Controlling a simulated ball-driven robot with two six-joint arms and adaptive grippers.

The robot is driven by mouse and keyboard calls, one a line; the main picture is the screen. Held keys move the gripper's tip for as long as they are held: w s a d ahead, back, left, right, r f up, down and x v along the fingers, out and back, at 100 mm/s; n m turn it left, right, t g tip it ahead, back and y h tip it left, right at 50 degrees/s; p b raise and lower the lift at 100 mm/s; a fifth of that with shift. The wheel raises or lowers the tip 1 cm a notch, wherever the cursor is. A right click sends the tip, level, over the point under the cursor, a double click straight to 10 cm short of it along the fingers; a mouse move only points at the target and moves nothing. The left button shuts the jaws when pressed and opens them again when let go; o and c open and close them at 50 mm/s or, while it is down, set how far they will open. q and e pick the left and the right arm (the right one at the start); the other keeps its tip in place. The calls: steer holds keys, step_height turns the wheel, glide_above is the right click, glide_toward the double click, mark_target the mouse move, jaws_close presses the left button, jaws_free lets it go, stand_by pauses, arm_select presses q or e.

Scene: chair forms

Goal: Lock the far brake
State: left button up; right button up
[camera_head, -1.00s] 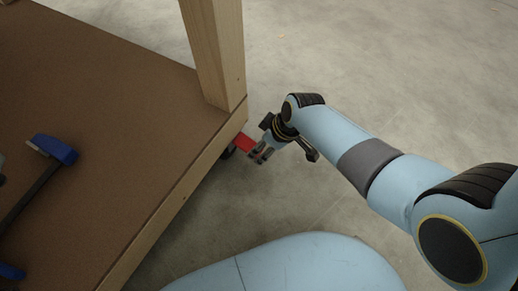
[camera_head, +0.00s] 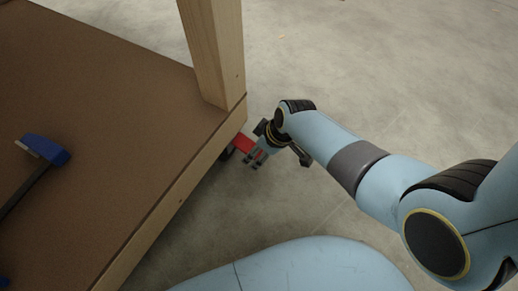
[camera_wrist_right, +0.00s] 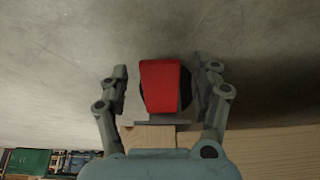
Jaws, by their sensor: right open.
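A dark caster wheel (camera_head: 227,152) shows partly below the cart's edge. My right gripper (camera_head: 254,160) is at the pedal's outer end, with its fingers low and close to it. In the right wrist view the red pedal (camera_wrist_right: 160,84) is centred between the two spread fingers of the right gripper (camera_wrist_right: 161,70), with a gap on each side. The wheel behind it is mostly hidden. My left gripper is not in view.
The brown cart deck (camera_head: 110,120) with its wooden edge fills the left side. A wooden post (camera_head: 213,55) rises at its corner. A blue-headed clamp (camera_head: 45,150) lies on the deck. The concrete floor (camera_head: 400,70) to the right is clear.

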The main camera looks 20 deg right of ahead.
jaws_close()
steer(key=shift+f+t, duration=0.25)
steer(key=shift+t, duration=0.05)
jaws_free()
stand_by(0.6)
steer(key=v, duration=1.2)
steer(key=shift+d, duration=0.2)
steer(key=shift+f, duration=0.1)
